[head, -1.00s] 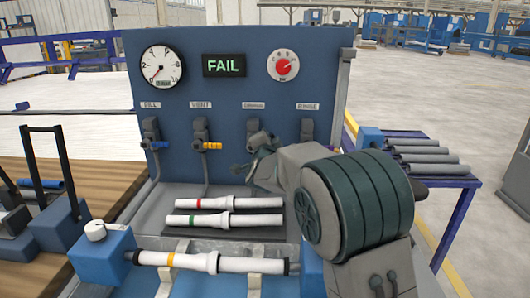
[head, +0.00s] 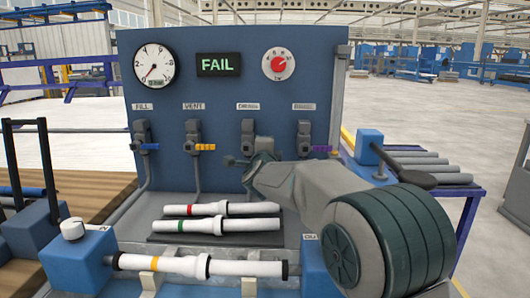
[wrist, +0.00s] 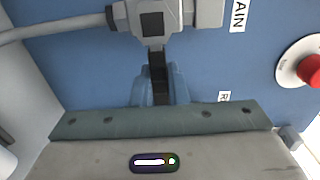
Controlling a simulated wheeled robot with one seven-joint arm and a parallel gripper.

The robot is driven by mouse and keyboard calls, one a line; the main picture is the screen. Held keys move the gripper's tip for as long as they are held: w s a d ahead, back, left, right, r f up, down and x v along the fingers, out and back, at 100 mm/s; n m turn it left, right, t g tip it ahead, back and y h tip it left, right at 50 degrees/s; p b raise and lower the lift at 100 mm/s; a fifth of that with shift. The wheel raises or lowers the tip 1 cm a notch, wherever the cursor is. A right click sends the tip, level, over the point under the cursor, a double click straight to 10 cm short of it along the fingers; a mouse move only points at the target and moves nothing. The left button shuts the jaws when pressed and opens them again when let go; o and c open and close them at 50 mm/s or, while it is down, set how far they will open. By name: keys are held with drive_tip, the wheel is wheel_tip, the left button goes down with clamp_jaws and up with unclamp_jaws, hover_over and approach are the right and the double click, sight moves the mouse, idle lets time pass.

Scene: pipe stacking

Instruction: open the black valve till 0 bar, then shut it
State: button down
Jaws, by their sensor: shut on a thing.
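The black valve (head: 247,130) is on the blue panel under the drain label, third from the left. In the wrist view its black lever (wrist: 157,66) runs from the grey valve body (wrist: 152,22) down between my fingers. My gripper (wrist: 158,88) is shut on this lever; in the head view my wrist hides most of the grip. The pressure gauge (head: 154,65) is at the panel's upper left, its needle pointing to the lower left near the low end of the scale; the exact value is too small to read.
A green FAIL display (head: 218,64) and a red knob (head: 279,65) are on the panel. Blue (head: 149,147), yellow (head: 205,147) and purple (head: 322,149) valve handles flank the black one. White pipes (head: 222,209) lie below, and a clamped pipe (head: 200,266) is in front.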

drive_tip(key=shift+a+f, duration=0.1)
drive_tip(key=c, duration=1.4)
unclamp_jaws()
drive_tip(key=shift+c, duration=0.2)
drive_tip(key=s, duration=1.4)
drive_tip(key=shift+d, duration=0.35)
